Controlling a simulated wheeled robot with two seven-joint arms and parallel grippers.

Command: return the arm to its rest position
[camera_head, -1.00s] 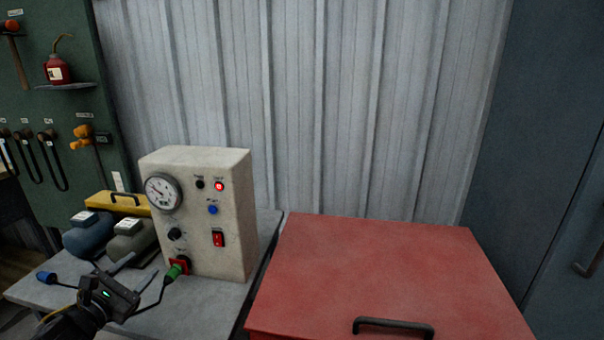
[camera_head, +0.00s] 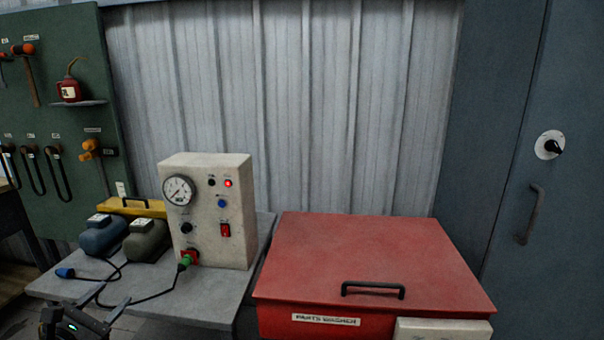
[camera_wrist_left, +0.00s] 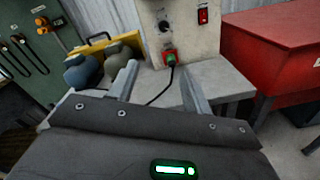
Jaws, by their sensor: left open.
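My left gripper (camera_head: 98,308) is low at the left of the head view, in front of the grey bench's near edge. Its two fingers are apart with nothing between them. In the left wrist view the open fingers (camera_wrist_left: 160,88) point toward the bench and the control box. My right gripper is not in view. The cream control box (camera_head: 207,215) stands on the bench, with a dial gauge, knobs and a lit red lamp. A green plug (camera_head: 184,263) sits in its red socket, and its black cable runs across the bench.
A blue-grey cabinet (camera_head: 500,200) is at the far right.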

